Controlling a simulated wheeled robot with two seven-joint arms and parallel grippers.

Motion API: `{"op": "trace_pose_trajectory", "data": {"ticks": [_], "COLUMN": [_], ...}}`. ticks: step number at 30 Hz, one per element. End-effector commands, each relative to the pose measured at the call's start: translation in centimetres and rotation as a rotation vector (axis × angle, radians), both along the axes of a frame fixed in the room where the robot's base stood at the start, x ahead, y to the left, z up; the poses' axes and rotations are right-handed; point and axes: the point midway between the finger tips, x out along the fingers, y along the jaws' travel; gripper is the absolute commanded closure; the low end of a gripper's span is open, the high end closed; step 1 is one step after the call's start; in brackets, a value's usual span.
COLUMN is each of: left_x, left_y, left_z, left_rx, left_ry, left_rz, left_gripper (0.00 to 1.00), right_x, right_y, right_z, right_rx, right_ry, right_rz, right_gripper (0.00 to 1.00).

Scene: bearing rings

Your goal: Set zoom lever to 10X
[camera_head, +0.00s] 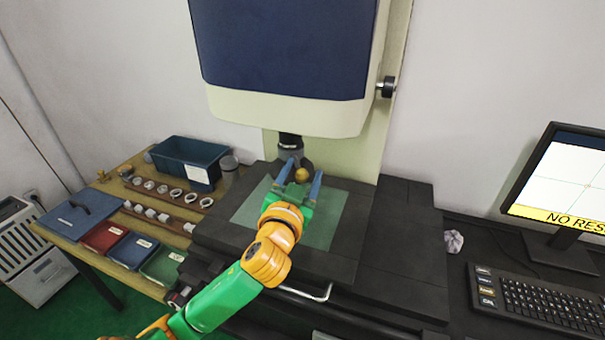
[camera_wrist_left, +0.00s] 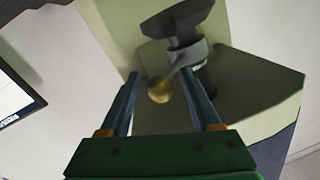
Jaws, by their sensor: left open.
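The zoom lever ends in a yellow ball knob (camera_head: 302,174) beside the dark lens barrel (camera_head: 290,146) under the microscope head (camera_head: 290,60). In the left wrist view the knob (camera_wrist_left: 160,89) hangs on a grey arm from a collar (camera_wrist_left: 188,55) around the lens. My left gripper (camera_head: 301,176) is open, and its two blue fingers reach up toward the lens. In the left wrist view the knob appears between the fingers of my left gripper (camera_wrist_left: 166,85), nearer the left finger. I cannot tell whether a finger touches it. No zoom scale marks are readable. My right gripper is not in view.
A glass stage plate (camera_head: 325,228) lies below the lens on the dark base. At left, a wooden table (camera_head: 75,240) holds a blue bin (camera_head: 187,160), rings and coloured trays. At right stand a monitor (camera_head: 565,190) and a keyboard (camera_head: 545,305).

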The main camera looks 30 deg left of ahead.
Motion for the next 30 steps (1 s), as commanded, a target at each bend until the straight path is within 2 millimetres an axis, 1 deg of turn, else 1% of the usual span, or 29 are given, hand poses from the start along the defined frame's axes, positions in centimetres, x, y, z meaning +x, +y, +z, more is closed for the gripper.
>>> {"op": "trace_pose_trajectory", "data": {"ticks": [5,6,8,9,11,12,13,30], "left_x": [0.04,0.03,0.03,0.03,0.02,0.03,0.03,0.03], "left_y": [0.01,0.01,0.01,0.01,-0.01,-0.02,-0.01,-0.09], "left_z": [-0.04,-0.05,-0.05,-0.05,-0.07,-0.08,-0.09,-0.2], "left_rx": [0.0,0.0,0.001,0.001,0.0,0.0,0.0,-0.002], "left_ry": [0.0,0.0,0.0,0.0,0.0,0.001,0.001,0.004], "left_rz": [0.0,0.0,0.0,0.0,-0.001,-0.001,-0.001,-0.003], "left_gripper": [0.36,0.39,0.55,0.66,0.82,0.93,1.0,1.0], "right_x": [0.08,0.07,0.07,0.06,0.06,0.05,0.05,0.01], "right_y": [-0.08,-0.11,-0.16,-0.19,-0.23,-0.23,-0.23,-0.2], "right_z": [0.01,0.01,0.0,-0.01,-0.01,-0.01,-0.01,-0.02], "right_rx": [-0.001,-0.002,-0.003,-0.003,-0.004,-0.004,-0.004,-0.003], "right_ry": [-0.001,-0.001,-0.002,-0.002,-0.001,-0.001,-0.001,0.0], "right_rz": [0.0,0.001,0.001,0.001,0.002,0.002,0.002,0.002], "right_gripper": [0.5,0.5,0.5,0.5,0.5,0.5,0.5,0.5]}}
